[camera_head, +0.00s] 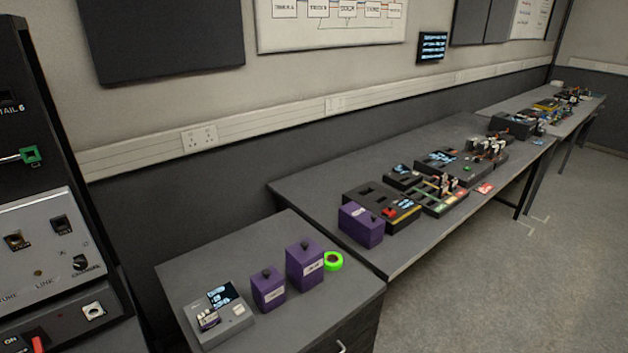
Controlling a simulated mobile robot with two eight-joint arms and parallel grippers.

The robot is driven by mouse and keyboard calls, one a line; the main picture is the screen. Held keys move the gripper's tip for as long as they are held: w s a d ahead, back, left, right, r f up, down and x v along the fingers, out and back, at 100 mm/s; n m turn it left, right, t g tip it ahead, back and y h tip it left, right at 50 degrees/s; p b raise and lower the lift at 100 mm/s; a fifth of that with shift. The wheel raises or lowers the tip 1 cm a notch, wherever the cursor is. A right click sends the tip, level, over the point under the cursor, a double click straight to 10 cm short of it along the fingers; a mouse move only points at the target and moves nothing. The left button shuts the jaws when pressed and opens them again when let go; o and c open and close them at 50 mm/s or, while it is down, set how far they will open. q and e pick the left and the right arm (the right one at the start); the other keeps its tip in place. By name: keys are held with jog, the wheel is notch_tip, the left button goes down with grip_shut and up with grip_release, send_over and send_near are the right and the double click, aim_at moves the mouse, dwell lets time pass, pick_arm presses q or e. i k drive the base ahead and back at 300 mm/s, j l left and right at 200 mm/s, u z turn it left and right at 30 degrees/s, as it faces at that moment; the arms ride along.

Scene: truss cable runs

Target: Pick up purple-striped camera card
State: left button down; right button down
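A small white card-like piece with a dark purple band (208,320) sits on the grey device (238,325) at the front left of the near bench. It may be the purple-striped camera card, but it is too small to be sure. The device has a lit screen (221,294) behind the piece. Neither of my grippers shows in the head view.
Two purple boxes (268,289) and a bright green ring (333,261) stand right of the device. A third purple box (360,226) and several dark devices fill the longer bench (330,183). A control rack (35,240) stands at left. Open floor (480,280) lies at right.

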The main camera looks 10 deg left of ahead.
aim_at(206, 322)
jog(key=u, duration=1.3)
